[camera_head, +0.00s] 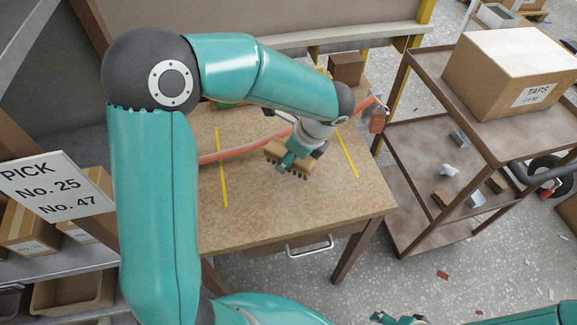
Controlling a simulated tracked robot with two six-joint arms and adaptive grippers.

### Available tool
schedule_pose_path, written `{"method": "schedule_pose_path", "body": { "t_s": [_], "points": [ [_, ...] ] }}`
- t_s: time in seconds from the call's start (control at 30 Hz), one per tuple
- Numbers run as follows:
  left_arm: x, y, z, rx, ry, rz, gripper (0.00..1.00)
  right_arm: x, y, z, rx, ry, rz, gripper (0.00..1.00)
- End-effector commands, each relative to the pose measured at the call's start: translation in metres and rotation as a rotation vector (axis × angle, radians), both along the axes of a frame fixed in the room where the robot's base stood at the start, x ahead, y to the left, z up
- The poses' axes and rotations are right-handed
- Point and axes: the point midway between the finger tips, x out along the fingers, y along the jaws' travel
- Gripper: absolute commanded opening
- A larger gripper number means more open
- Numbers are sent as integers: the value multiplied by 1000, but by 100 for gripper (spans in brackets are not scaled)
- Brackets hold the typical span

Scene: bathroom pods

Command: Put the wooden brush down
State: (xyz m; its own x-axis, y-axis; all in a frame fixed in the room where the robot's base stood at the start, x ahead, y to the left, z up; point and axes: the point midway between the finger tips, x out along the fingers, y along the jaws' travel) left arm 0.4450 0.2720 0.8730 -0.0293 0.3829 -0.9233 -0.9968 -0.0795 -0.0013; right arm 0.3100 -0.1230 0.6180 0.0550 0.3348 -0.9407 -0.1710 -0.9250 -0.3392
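The wooden brush (272,152) is a tan block with dark tufts along its lower edge. It is over the middle of the wooden workbench (262,213), between two yellow lines. My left gripper (291,158) comes down from the upper right and appears shut on the brush. I cannot tell whether the bristles touch the bench top. My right gripper (398,319) is at the bottom edge, cut off by the frame, and its opening cannot be judged.
A pinkish hose (245,147) crosses the bench behind the brush. The bench front is clear. A brown cart (436,92) stands at right with a TAPS box (522,70) on top. A PICK sign (52,187) and shelved boxes are at left.

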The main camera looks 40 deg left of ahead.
Motion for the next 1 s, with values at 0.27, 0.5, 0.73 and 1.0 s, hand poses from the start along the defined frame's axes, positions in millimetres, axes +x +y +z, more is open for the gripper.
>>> {"method": "schedule_pose_path", "body": {
  "t_s": [0.27,0.5,0.73,1.0],
  "points": [
    [-1,0,-33,1,4,-2,16,0,0,-3,0,0,0,67],
    [0,0,-42,-1,-1,0,16,0,0,-4,0,0,0,67],
    [0,0,-44,0,-1,-1,53,0,0,-5,0,0,0,67],
    [0,-1,-44,0,-1,-1,74,0,0,-5,0,0,0,67]
  ]
}}
